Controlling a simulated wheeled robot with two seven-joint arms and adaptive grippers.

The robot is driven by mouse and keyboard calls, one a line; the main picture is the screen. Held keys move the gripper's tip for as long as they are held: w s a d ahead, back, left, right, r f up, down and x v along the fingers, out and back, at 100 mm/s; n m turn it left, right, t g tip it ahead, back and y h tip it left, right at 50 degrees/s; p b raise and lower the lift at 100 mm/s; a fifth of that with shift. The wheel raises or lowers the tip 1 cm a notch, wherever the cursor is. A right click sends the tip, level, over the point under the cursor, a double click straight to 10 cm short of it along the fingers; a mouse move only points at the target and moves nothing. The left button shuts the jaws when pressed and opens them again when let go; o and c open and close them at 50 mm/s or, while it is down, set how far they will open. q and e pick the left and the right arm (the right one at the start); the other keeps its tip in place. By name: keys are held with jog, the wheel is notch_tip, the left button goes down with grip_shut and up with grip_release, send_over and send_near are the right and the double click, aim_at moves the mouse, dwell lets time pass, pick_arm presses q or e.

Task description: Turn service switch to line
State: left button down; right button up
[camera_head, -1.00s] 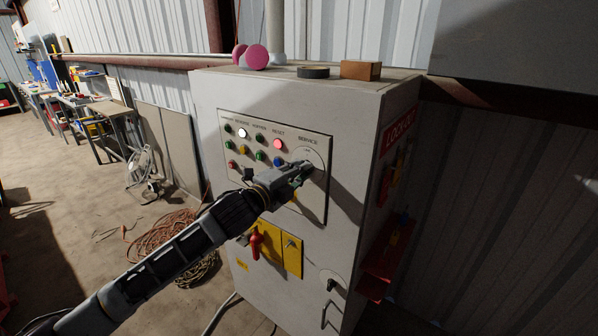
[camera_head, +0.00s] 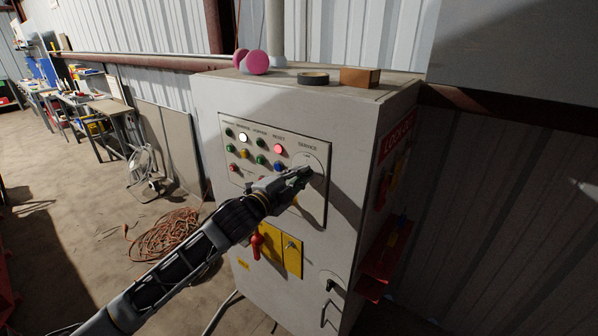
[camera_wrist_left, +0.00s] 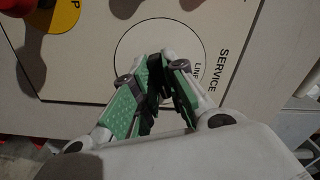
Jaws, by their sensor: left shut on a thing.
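The service switch sits in the round white dial plate (camera_head: 314,160) at the upper right of the cabinet's control panel (camera_head: 322,208). My left gripper (camera_head: 305,173) reaches this dial from the left, with its fingertips at the plate. In the left wrist view the green-padded fingers (camera_wrist_left: 160,85) are closed together over the dial plate (camera_wrist_left: 135,45), on the dark switch knob between them. The knob is mostly hidden by the fingers. The words SERVICE and part of LINE show beside the dial. My right gripper is not in view.
The panel has several coloured buttons and lamps, with a lit red RESET lamp (camera_head: 278,148). Below are a red handle (camera_head: 257,245) on a yellow plate and a door handle (camera_head: 325,313). A tape roll (camera_head: 313,78) and brown box (camera_head: 360,77) lie on top. Orange cable (camera_head: 165,234) lies on the floor.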

pick_arm(q)
jog(key=shift+n+p, duration=4.75)
jog(key=shift+n, duration=2.15)
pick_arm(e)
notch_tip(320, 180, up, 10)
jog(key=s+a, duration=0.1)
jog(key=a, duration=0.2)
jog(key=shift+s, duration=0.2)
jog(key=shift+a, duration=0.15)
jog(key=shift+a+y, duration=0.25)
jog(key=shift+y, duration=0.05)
pick_arm(q)
jog(key=c, duration=1.5)
grip_release()
jog(key=shift+v, duration=6)
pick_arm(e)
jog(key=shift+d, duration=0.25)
